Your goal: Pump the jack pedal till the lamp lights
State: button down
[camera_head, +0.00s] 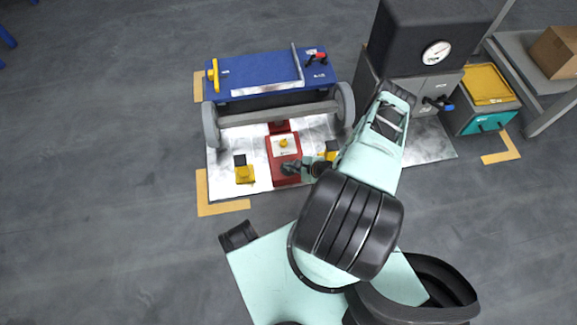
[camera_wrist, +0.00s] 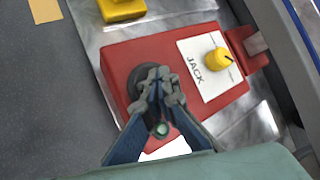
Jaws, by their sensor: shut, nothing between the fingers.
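The red jack (camera_head: 272,152) lies on the floor sheet in front of the blue-topped chassis. In the wrist view the jack (camera_wrist: 125,58) has a white plate marked JACK (camera_wrist: 190,82) with a yellow knob (camera_wrist: 218,59). A round black pad (camera_wrist: 134,84), which looks like the pedal, sits at the jack's near end. My gripper (camera_wrist: 158,80) is shut and empty, with its fingertips over this pad and hiding part of it. I cannot tell whether they touch. In the head view my gripper (camera_head: 292,168) is at the jack's near end. I cannot make out a lit lamp.
The blue-topped chassis (camera_head: 262,70) with grey wheels stands just beyond the jack. Yellow blocks (camera_head: 245,175) flank the jack. A dark cabinet with a gauge (camera_head: 437,52) and a teal bin with a yellow lid (camera_head: 487,84) stand at right.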

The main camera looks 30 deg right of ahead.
jog(key=shift+r+p, duration=1.3)
jog(key=shift+r, duration=0.05)
notch_tip(320, 180, up, 5)
jog(key=p, duration=0.4)
jog(key=shift+p, duration=0.4)
dwell(1.9)
